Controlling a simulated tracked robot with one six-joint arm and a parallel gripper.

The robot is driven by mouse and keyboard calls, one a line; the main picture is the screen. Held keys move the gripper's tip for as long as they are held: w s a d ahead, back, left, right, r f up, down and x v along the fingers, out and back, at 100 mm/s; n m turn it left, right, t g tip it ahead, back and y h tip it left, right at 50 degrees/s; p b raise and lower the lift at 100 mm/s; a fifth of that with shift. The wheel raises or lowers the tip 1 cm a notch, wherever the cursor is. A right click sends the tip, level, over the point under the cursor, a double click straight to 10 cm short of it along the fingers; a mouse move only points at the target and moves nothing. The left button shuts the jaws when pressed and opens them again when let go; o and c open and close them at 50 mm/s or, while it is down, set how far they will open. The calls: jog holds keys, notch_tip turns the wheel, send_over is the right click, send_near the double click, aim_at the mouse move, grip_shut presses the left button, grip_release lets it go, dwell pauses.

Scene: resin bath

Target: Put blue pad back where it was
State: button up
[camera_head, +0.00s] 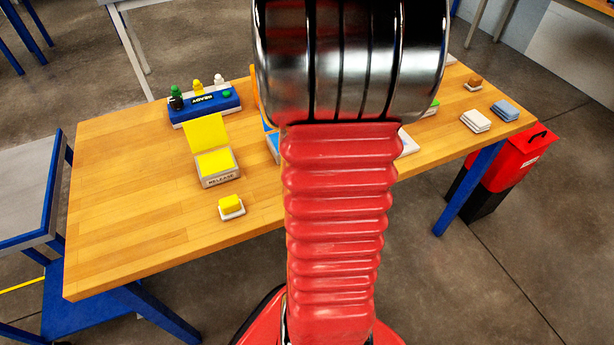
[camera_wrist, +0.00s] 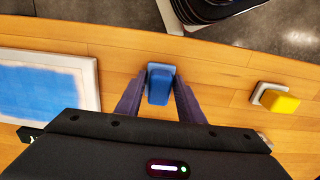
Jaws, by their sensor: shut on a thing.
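In the wrist view, the blue pad (camera_wrist: 158,90) is between the two dark fingers of my gripper (camera_wrist: 160,85), which is shut on it. A small pale plate (camera_wrist: 160,67) shows around the pad's far end. I cannot tell whether the pad rests on the plate or is held just above it. In the head view, my arm hides my gripper, the blue pad and its plate.
A yellow pad (camera_wrist: 282,101) on a white plate (camera_wrist: 258,92) is to the right; it also shows in the head view (camera_head: 231,202). A blue-filled tray (camera_wrist: 98,75) is left. A yellow-lidded box (camera_head: 220,178) and a blue stand (camera_head: 205,105) occupy the table's left part.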

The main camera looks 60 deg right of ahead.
jog(key=o, duration=1)
jog(key=shift+f, duration=0.1)
notch_tip(320, 180, up, 12)
dwell(0.8)
